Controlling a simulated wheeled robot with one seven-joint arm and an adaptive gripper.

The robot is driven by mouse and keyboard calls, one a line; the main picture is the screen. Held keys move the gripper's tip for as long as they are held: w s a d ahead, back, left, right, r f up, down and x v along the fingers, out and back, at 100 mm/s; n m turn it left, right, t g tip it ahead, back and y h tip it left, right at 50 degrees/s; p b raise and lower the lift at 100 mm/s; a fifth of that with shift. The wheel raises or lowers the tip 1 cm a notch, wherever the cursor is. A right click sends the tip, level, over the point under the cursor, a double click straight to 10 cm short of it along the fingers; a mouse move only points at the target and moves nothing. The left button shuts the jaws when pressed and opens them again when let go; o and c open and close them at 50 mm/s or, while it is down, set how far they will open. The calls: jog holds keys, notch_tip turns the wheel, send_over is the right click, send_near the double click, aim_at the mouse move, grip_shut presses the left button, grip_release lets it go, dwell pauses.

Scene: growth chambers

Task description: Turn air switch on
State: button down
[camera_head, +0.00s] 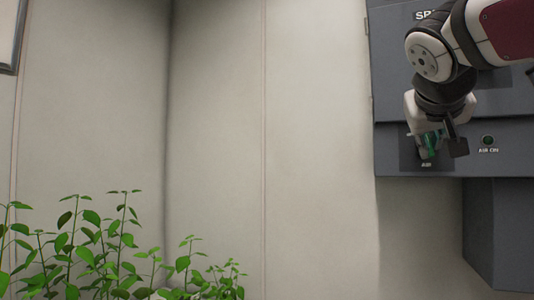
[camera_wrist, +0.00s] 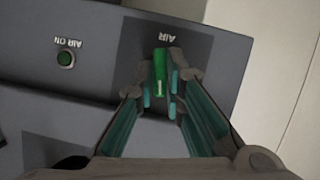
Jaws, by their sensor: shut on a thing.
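The air switch (camera_wrist: 159,72) is a green lever on a dark plate labelled AIR, seen upside down in the wrist view. My gripper (camera_wrist: 161,88) has its two fingertips on either side of the lever and is shut on it. In the head view my gripper (camera_head: 431,145) reaches down to the AIR plate (camera_head: 411,162) on the grey panel, and it hides most of the switch. A round green AIR ON indicator (camera_wrist: 66,58) sits beside the plate; it also shows in the head view (camera_head: 488,140). It looks dark green; I cannot tell whether it is lit.
The grey control cabinet (camera_head: 500,220) fills the right side of the head view. Pale wall panels (camera_head: 270,120) stand to its left. Green plants (camera_head: 110,250) are at the lower left, well apart from my arm. The space between the plants and the cabinet is clear.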

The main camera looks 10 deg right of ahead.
jog(key=m+t+y+b, duration=0.1)
jog(key=m+b, duration=0.1)
jog(key=m+t+y+b, duration=0.1)
jog(key=m, duration=0.2)
jog(key=m+t+y+b, duration=0.1)
jog(key=m+y+b, duration=0.1)
jog(key=shift+s+d+f+m+b, duration=0.15)
jog(key=shift+d+m+b, duration=0.15)
jog(key=shift+t, duration=0.4)
dwell(0.4)
jog(key=c, duration=1.7)
grip_release()
jog(key=v, duration=1.2)
